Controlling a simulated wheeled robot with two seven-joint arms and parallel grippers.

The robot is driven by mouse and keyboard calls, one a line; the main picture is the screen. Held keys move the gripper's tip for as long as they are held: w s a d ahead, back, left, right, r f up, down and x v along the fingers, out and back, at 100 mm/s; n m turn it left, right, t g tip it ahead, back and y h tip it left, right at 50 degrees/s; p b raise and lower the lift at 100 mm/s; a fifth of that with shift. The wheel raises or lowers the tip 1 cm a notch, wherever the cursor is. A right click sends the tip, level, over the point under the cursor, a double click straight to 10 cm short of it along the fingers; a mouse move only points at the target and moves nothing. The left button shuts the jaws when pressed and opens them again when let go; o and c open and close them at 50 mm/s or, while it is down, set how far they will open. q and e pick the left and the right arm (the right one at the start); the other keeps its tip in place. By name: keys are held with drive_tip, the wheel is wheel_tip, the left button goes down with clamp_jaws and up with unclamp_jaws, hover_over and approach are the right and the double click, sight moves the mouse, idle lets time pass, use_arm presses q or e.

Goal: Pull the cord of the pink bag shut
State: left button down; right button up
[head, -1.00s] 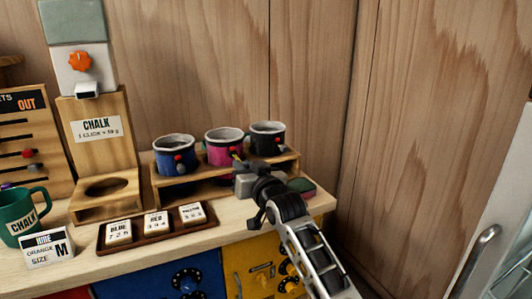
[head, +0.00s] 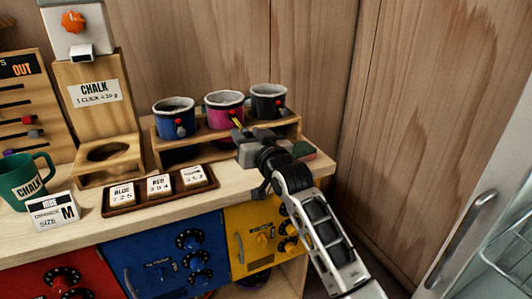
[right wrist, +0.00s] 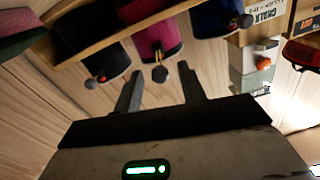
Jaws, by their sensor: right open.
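The pink bag (head: 222,105) stands upright between a blue bag and a black bag on a wooden rack. It has a pale rim and a small toggle on its front. In the right wrist view the pink bag (right wrist: 157,30) hangs at the top, with its cord toggle (right wrist: 159,73) between and just beyond the fingers. My right gripper (head: 240,128) is in front of the pink bag. In the right wrist view its two fingers (right wrist: 160,88) are apart, with nothing held between them. My left gripper is in neither view.
The blue bag (head: 174,115) and black bag (head: 268,100) stand close on either side. The wooden rack (head: 185,150) holds them. A tray of number cards (head: 125,208), a green mug (head: 20,180) and a chalk dispenser (head: 100,110) are to the left.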

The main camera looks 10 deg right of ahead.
drive_tip(key=v, duration=1.4)
drive_tip(key=shift+s+b, duration=0.25)
drive_tip(key=shift+b, duration=0.15)
drive_tip(key=s+f+g, duration=0.3)
drive_tip(key=s+f, duration=0.7)
drive_tip(key=f, duration=0.4)
drive_tip(key=s+f+n+g+h, duration=0.1)
drive_tip(key=s+f+g, duration=0.3)
drive_tip(key=s+f, duration=0.7)
wheel_tip(320, 180, down, 4)
drive_tip(key=shift+s+r+n, duration=0.2)
drive_tip(key=shift+s+n, duration=0.1)
drive_tip(key=shift+d, duration=0.1)
